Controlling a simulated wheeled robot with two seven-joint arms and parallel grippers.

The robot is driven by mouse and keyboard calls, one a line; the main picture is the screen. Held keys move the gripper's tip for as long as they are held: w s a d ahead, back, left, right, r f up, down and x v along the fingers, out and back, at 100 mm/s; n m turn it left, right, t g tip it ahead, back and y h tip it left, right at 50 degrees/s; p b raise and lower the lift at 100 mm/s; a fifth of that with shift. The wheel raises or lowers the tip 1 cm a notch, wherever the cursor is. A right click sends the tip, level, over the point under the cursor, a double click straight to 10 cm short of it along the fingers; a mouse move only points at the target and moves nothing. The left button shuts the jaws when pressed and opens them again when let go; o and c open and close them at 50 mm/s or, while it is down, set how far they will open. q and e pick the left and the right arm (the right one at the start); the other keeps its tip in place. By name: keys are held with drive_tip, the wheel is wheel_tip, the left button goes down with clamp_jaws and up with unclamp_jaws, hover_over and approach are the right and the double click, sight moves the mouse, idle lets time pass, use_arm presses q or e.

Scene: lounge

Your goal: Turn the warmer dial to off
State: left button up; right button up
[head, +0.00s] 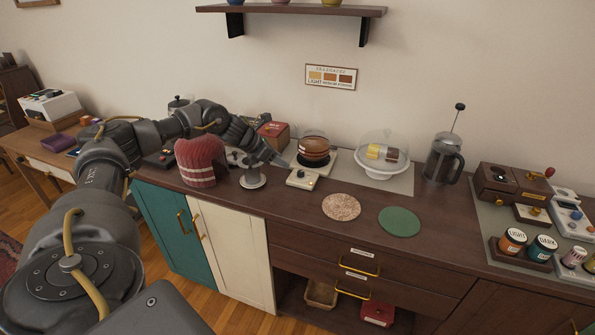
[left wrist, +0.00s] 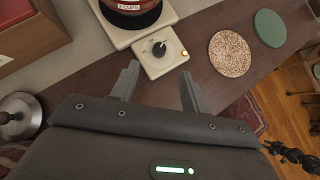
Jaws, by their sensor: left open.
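The warmer (head: 303,180) is a cream-coloured unit on the dark counter, with a glass pot of dark coffee (head: 313,147) on its plate. Its black dial (left wrist: 159,48) with a white pointer mark sits on the front panel, and a small orange light (left wrist: 185,53) shows at the panel's right. The left wrist view shows the pot's lower part with a "2 CUPS" label. My left gripper (left wrist: 158,80) is open and empty, its two fingers pointing at the panel, apart from the dial. In the head view the left gripper (head: 283,163) is just left of the warmer. My right gripper is not in view.
A red knitted cover (head: 200,162) and a round metal base (head: 252,180) stand left of the warmer. A speckled mat (head: 341,207) and a green mat (head: 399,221) lie to the right. A glass-domed cake stand (head: 383,168) and a French press (head: 443,158) stand behind.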

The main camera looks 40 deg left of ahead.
sight(301, 171)
use_arm(q)
drive_tip(key=p+x, duration=0.1)
drive_tip(key=x, duration=0.7)
drive_tip(key=shift+w+d+f, duration=0.15)
drive_tip(key=shift+w+f, duration=0.1)
drive_tip(key=shift+f, duration=0.05)
drive_tip(key=shift+w+d+f+p, duration=0.15)
drive_tip(key=shift+w+f+p, duration=0.15)
drive_tip(key=shift+w+f, duration=0.2)
drive_tip(key=shift+s, duration=0.1)
drive_tip(key=shift+c, duration=0.5)
drive_tip(key=c, duration=0.9)
